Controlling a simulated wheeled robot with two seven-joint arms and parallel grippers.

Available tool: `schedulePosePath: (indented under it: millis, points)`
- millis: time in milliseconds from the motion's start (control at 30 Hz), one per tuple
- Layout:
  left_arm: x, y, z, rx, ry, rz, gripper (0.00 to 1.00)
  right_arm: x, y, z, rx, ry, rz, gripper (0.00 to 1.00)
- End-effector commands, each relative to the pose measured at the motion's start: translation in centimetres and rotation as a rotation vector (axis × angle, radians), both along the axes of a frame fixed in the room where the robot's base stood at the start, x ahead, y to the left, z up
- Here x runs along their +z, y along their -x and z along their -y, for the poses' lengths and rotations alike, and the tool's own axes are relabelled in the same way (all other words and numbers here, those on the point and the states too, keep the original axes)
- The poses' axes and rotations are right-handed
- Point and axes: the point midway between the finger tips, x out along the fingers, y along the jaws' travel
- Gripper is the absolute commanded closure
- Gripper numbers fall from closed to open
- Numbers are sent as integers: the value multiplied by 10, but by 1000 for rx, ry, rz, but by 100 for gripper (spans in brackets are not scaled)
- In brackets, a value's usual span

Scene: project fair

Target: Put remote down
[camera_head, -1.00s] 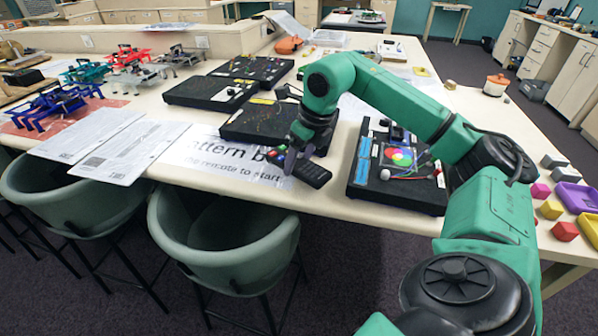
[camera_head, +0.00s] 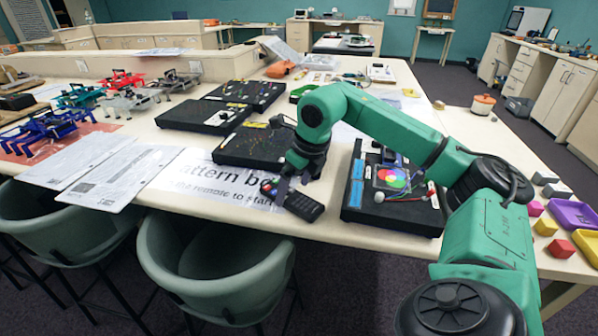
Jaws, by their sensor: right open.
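The black remote (camera_head: 303,206) lies on the printed "Pattern board" sheet (camera_head: 215,188) close to the table's front edge, beside the black board with the colour wheel. Whether a finger touches the remote's left end I cannot tell. My left gripper is not in view.
The black board with a colour wheel (camera_head: 395,225) stands to the right. Several black panels (camera_head: 255,145) lie behind the gripper. Coloured blocks and a purple tray (camera_head: 572,213) sit at the far right. Green chairs (camera_head: 215,290) stand against the front edge.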

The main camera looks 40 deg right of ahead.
Motion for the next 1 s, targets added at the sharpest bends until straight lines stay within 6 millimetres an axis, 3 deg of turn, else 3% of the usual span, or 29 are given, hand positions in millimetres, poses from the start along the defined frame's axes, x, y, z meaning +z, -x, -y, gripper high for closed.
schedulePosePath:
  millis: [200, 367, 1000]
  points:
    - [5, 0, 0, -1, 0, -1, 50, 61, 17, 3, 0, -1, 5, 0]
    - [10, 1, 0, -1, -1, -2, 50, 90, 26, 4, 0, 0, 3, 0]
    - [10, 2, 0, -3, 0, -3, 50, 94, 29, 5, 0, 1, 0, 0]
